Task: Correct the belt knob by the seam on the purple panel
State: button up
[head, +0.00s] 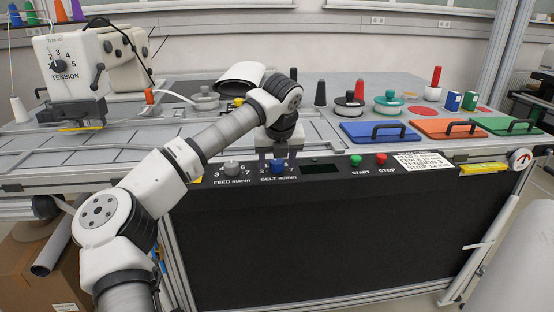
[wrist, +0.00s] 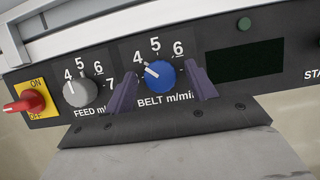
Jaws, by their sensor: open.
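The belt knob (wrist: 162,76) is blue and sits under the dial numbers 4, 5 and 6, above the label "BELT m/min". Its white pointer line slants to the upper left, toward the 4. The panel (wrist: 215,112) around it looks black, not purple; I cannot make out a seam by the knob. My gripper (wrist: 164,89) is open, with one purple finger on each side of the knob. I cannot tell whether either finger touches it. In the head view my gripper (head: 278,160) is at the blue knob (head: 278,168), pointing down.
Left of it are a grey feed knob (wrist: 79,92) and a red switch (wrist: 22,104). A dark display (wrist: 246,60) is to the right. Green start (head: 356,160) and red stop (head: 381,159) buttons and a printed card (head: 425,162) follow along the panel.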

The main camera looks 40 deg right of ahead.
jog(key=b+v, duration=0.1)
jog(key=v, duration=1.3)
jog(key=shift+w+d+f, duration=0.1)
jog(key=shift+f, duration=0.05)
